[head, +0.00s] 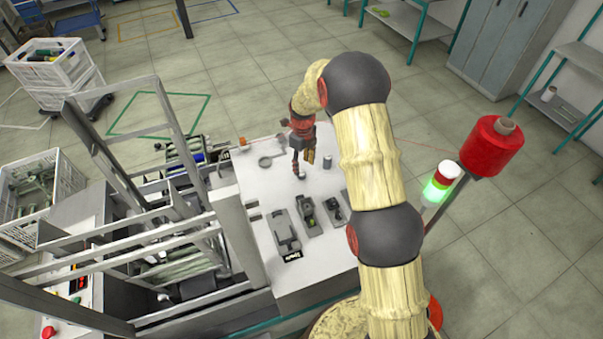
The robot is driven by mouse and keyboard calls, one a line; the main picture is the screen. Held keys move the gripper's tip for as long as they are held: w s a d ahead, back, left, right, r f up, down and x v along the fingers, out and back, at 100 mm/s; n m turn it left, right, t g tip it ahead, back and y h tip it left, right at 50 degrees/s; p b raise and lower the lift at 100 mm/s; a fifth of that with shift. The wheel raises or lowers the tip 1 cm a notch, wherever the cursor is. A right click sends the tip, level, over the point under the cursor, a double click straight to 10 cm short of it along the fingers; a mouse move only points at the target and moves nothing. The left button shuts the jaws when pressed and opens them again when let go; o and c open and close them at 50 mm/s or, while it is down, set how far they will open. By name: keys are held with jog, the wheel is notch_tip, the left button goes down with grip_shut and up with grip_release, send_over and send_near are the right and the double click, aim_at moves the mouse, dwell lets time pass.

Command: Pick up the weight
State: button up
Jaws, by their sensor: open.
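My gripper (299,170) is open and hangs over the far part of the white worktable (325,255), fingers pointing down. A small grey cylinder (327,161), which may be the weight, stands on the table just right of the gripper, apart from it. A small pale round thing (302,176) shows at the fingertips; I cannot tell whether it is touched or what it is. The view is too small to make out the weight for certain.
A ring-shaped grey item (265,161) lies left of the gripper. A metal frame (140,220) stands left; a red spool (490,146) and a lit signal lamp (437,187) stand right.

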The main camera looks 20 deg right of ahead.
aim_at(302, 173)
jog(key=shift+w+a+f+p, duration=0.15)
jog(key=shift+f+p, duration=0.4)
jog(key=shift+f, duration=0.85)
jog(key=shift+w+d+f+p, duration=0.15)
jog(key=shift+f+p, duration=0.35)
jog(key=shift+f, duration=0.9)
jog(key=shift+a, duration=0.1)
jog(key=shift+c, duration=0.5)
jog(key=c, duration=1.1)
grip_shut()
